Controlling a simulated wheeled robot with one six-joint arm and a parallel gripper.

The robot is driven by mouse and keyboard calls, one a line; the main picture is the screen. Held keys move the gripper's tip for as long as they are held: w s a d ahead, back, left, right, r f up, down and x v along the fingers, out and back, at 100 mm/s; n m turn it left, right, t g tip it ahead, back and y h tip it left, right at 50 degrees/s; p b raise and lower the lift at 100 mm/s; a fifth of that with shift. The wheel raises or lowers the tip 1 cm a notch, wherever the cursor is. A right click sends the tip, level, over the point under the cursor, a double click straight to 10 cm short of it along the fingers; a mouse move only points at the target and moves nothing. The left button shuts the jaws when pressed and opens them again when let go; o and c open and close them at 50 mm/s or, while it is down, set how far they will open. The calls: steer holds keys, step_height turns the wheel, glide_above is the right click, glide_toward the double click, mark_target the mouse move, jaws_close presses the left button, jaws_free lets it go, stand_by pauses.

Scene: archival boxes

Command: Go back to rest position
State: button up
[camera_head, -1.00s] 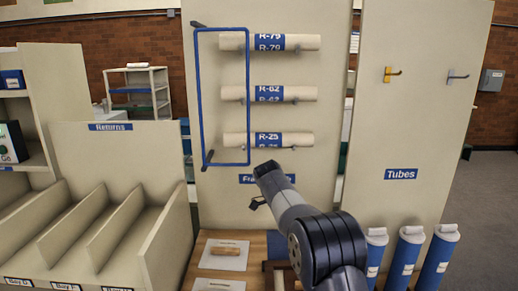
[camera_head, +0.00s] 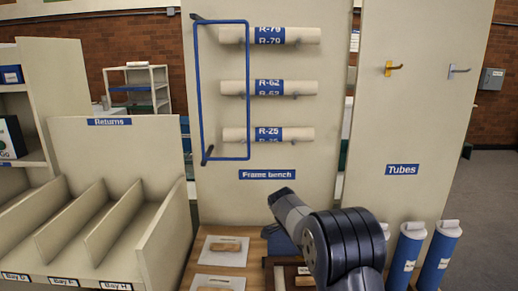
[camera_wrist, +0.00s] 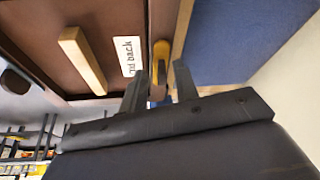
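My arm (camera_head: 345,245) stands in front of the bench in the head view, and its gripper is hidden there. In the wrist view my gripper (camera_wrist: 160,82) has its two fingers apart. A small yellow-orange piece (camera_wrist: 160,50) shows between and beyond the fingertips; I see no finger clearly closed on it. Past the fingers is a brown panel (camera_wrist: 110,25) with a wooden strip (camera_wrist: 84,60) and a white label (camera_wrist: 131,57) partly reading "back".
The bench top (camera_head: 258,246) holds two pale cards with wooden blocks. A blue wire frame (camera_head: 249,100) hangs beside several rolled tubes on the board. Blue tubes (camera_head: 408,250) stand right of my arm. A returns rack (camera_head: 120,160) is at left.

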steer(key=n, duration=0.2)
steer(key=n+t, duration=0.1)
steer(key=shift+s+d+r+y, duration=0.1)
steer(key=shift+s+y, duration=0.15)
steer(key=shift+y, duration=0.15)
steer(key=n+t+p, duration=0.1)
steer(key=n, duration=0.2)
steer(key=shift+s+d+y, duration=0.15)
steer(key=shift+y, duration=0.25)
steer(key=n+p, duration=0.2)
steer(key=n+y+p, duration=0.1)
steer(key=n, duration=0.1)
steer(key=shift+s+d+r+t, duration=0.1)
steer(key=shift+d+t, duration=0.15)
steer(key=shift+t, duration=0.15)
steer(key=shift+d+n+y+p, duration=0.15)
steer(key=shift+n+y+p, duration=0.35)
steer(key=shift+n, duration=0.55)
steer(key=shift+d+n+y+p, duration=0.1)
steer(key=shift+n+y+p, duration=0.4)
steer(key=shift+n, duration=0.55)
steer(key=shift+s+r, duration=0.3)
steer(key=shift+r, duration=0.2)
